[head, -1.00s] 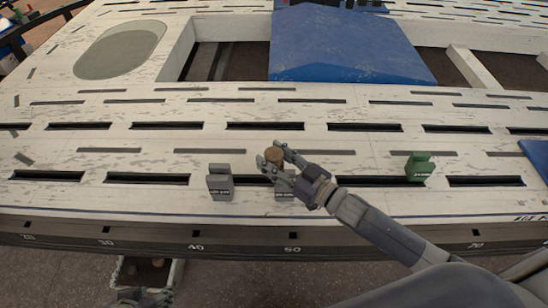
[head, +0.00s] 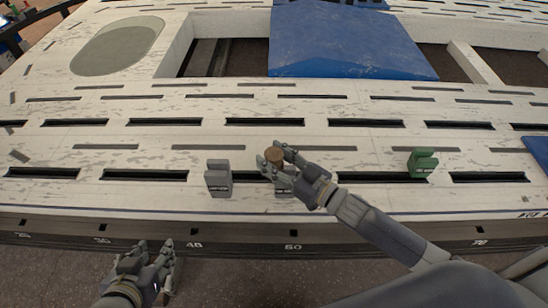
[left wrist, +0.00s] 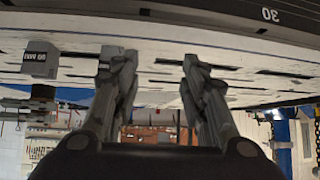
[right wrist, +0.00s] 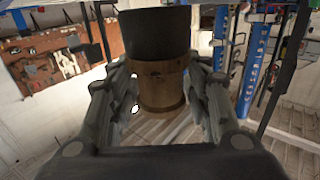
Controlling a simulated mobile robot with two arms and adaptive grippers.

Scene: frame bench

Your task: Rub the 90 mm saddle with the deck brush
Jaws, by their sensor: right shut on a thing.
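My right gripper (head: 271,161) is shut on the deck brush (head: 275,153), a round wooden body with a dark end in the right wrist view (right wrist: 160,85). It holds the brush at a grey saddle (head: 284,188), which the hand partly hides; contact is unclear. Another grey saddle (head: 218,180) stands just left of it. In the left wrist view a grey saddle (left wrist: 40,60) bears an upside-down label that seems to read 90 mm; it is likely the left one. Head-view labels are too small to read. My left gripper (head: 154,250) is open and empty before the bench's front edge.
A green saddle (head: 422,163) stands farther right on the pale slotted bench (head: 330,105). A blue sloped panel (head: 350,45) and open recesses lie at the back. The bench's front edge carries number marks. The bench top left of the grey saddles is clear.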

